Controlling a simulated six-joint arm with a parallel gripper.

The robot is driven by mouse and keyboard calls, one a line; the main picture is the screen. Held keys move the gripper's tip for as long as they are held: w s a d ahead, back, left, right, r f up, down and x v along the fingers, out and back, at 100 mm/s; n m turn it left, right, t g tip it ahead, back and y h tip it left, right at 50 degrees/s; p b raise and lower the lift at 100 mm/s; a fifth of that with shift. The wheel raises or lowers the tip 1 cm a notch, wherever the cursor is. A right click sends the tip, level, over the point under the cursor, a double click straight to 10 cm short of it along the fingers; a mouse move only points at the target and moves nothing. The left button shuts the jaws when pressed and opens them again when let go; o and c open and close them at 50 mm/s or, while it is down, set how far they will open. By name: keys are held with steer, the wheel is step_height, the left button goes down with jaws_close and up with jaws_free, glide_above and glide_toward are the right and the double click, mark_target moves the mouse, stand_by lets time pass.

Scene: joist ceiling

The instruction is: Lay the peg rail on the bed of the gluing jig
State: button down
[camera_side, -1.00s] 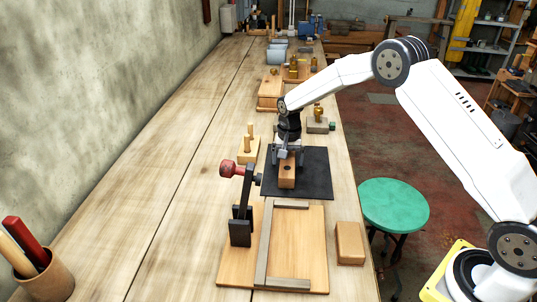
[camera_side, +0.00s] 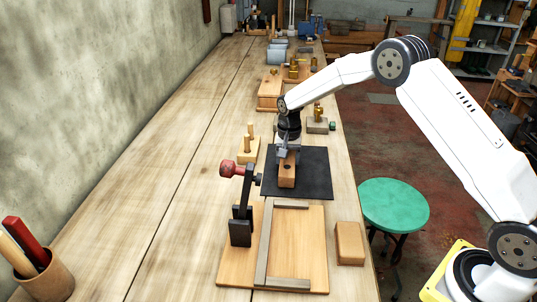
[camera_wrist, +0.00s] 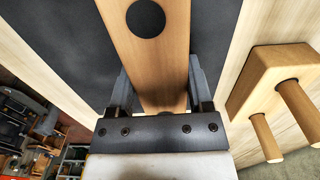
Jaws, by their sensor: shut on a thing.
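The peg rail (camera_side: 287,178) is a wooden bar with a dark round hole in its top. It is at the dark mat in the side view, and I cannot tell whether it touches the mat. In the wrist view the rail (camera_wrist: 157,60) runs lengthwise between my fingers. My gripper (camera_side: 287,153) points down and is shut on the rail's far end; it also shows in the wrist view (camera_wrist: 160,88). The gluing jig (camera_side: 313,232) is a wooden board in front of the mat, with a grey L-shaped fence (camera_side: 266,245). Its bed is bare.
A black clamp (camera_side: 241,222) with a red knob (camera_side: 227,168) stands on the jig's left edge. The dark mat (camera_side: 315,180) lies behind the jig. A block with two pegs (camera_side: 243,154) stands left of the mat. A plain wooden block (camera_side: 349,243) lies right of the jig.

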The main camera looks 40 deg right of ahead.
steer(key=shift+r, duration=2.85)
step_height(320, 180, up, 20)
glide_above(296, 240)
step_height(296, 240, down, 17)
steer(key=shift+f, duration=0.65)
steer(key=shift+f, duration=0.15)
steer(key=shift+a+f, duration=0.1)
steer(key=shift+f, duration=1.85)
